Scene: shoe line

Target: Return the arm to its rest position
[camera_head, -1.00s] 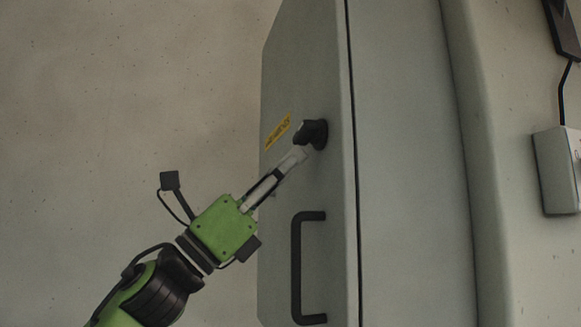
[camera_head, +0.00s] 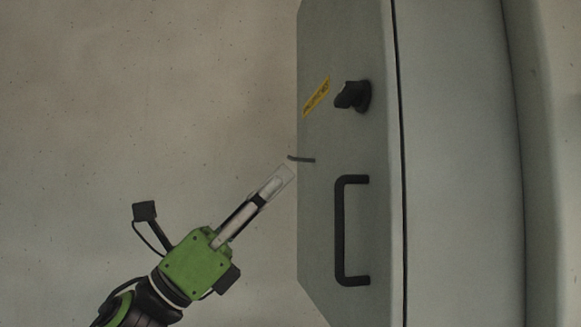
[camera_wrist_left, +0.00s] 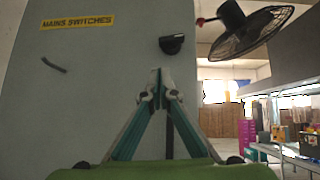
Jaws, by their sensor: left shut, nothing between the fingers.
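My left gripper (camera_head: 284,176) is shut and empty, pointing up and right in the head view. Its tips are apart from the dark knob (camera_head: 353,96), below and to the left of it. In the left wrist view the two fingers (camera_wrist_left: 160,88) meet at their tips, and the knob (camera_wrist_left: 172,44) shows just above them. The knob sits on the grey cabinet (camera_head: 345,140), which has a yellow label reading "MAINS SWITCHES" (camera_wrist_left: 77,23). My right gripper is in neither view.
A black bar handle (camera_head: 341,230) stands out from the cabinet below the knob. A small dark bent piece (camera_head: 301,159) is near my fingertips in the head view. The left wrist view shows a fan (camera_wrist_left: 245,28) and shelving (camera_wrist_left: 290,150) at the right. Bare wall lies left of the cabinet.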

